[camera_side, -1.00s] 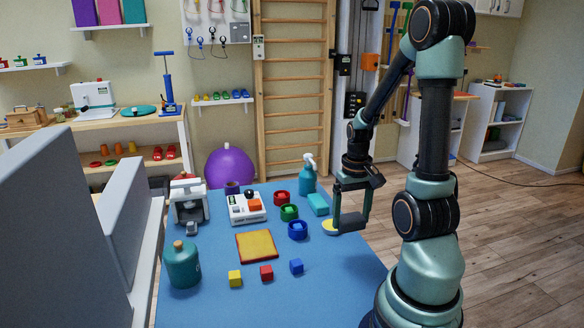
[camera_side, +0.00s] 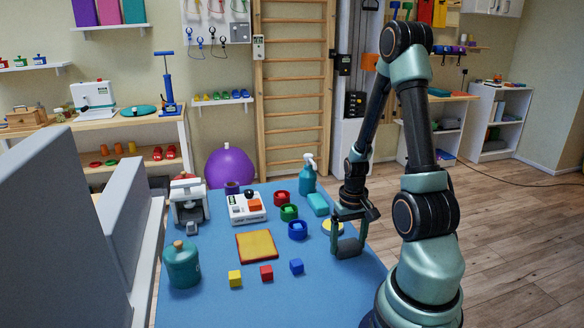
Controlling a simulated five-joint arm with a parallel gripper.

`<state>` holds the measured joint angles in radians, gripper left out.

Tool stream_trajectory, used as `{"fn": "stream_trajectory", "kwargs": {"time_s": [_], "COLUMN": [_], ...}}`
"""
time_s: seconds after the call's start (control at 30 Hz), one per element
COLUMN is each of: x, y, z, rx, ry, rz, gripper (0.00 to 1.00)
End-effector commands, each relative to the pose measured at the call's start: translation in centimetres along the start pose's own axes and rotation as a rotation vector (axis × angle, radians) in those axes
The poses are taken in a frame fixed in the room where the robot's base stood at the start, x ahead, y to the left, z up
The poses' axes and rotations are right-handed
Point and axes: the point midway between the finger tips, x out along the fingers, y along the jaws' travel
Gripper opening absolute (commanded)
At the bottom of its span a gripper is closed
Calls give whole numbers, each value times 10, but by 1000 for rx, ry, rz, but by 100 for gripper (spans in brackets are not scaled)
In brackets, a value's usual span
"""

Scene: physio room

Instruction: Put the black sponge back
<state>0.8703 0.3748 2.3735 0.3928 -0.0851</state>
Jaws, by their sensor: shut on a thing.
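My gripper (camera_side: 348,237) is at the right side of the blue table, fingers pointing down. It is shut on a small dark block, which looks like the black sponge (camera_side: 348,247), held between the fingertips. The sponge is low over the blue top; I cannot tell whether it touches it. A round yellow pad with a pale rim (camera_side: 331,226) lies just behind and left of the gripper, partly hidden by it.
On the blue table (camera_side: 310,305) are a turquoise block (camera_side: 318,204), a spray bottle (camera_side: 308,175), red, green and blue cups, a white device (camera_side: 241,209), a yellow-orange pad (camera_side: 257,246), small cubes and a teal jar (camera_side: 181,265). The front right is clear.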

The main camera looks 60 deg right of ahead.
Motion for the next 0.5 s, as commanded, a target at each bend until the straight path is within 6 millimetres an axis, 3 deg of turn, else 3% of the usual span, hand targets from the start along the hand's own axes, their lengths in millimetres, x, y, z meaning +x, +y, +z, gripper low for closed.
{"fn": "stream_trajectory", "kwargs": {"time_s": [0.17, 0.2, 0.23, 0.5], "x": [3, 3, 3, 2], "y": [0, 0, 0, 0], "z": [0, 0, 0, 0], "rx": [0, 0, 0, 0], "ry": [-1, 0, 1, 1], "rz": [0, 0, 0, 0], "gripper": [42, 90, 100, 100]}}
